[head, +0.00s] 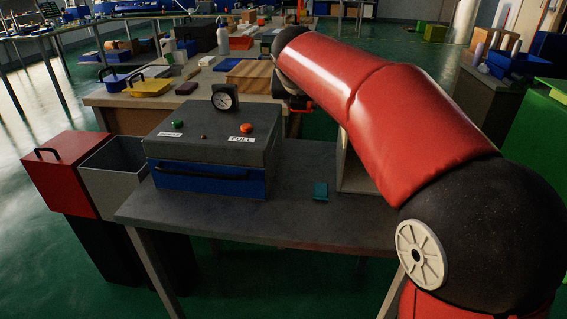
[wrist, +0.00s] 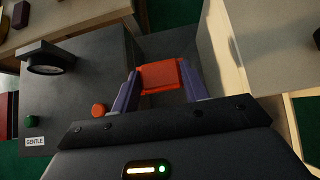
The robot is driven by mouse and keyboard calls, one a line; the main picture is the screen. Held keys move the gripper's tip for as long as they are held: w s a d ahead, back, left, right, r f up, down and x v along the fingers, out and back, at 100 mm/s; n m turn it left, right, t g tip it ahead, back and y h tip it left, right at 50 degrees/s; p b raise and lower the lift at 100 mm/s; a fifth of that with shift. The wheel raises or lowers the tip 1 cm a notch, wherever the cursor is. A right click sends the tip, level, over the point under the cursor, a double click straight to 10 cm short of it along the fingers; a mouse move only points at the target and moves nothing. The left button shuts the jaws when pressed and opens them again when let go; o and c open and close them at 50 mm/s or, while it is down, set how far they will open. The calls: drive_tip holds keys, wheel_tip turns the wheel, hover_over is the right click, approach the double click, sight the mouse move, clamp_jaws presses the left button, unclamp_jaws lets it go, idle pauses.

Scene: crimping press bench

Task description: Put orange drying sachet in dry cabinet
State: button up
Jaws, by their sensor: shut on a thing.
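The orange drying sachet (wrist: 161,77) is held between the two purple fingers of my gripper (wrist: 163,88) in the wrist view. The gripper is shut on it, above the bench. In the head view my gripper (head: 300,105) is mostly hidden by my red arm, just right of the grey box with the gauge. A pale open-fronted cabinet (head: 354,181), which looks like the dry cabinet, stands right of the grey box, largely hidden behind my arm. Its pale side (wrist: 221,52) shows right of the sachet in the wrist view; I cannot see its inside well.
The grey box (head: 214,138) has a gauge, a green and a red button, labels and a blue front with a dark handle. A small teal piece (head: 320,191) lies on the dark bench (head: 290,217). Red and grey bins (head: 70,172) stand left. The bench front is clear.

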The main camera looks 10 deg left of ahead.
wheel_tip(320, 180, down, 20)
drive_tip(key=b, duration=0.3)
drive_tip(key=shift+r, duration=0.15)
drive_tip(key=o, duration=1)
drive_tip(key=v, duration=1.2)
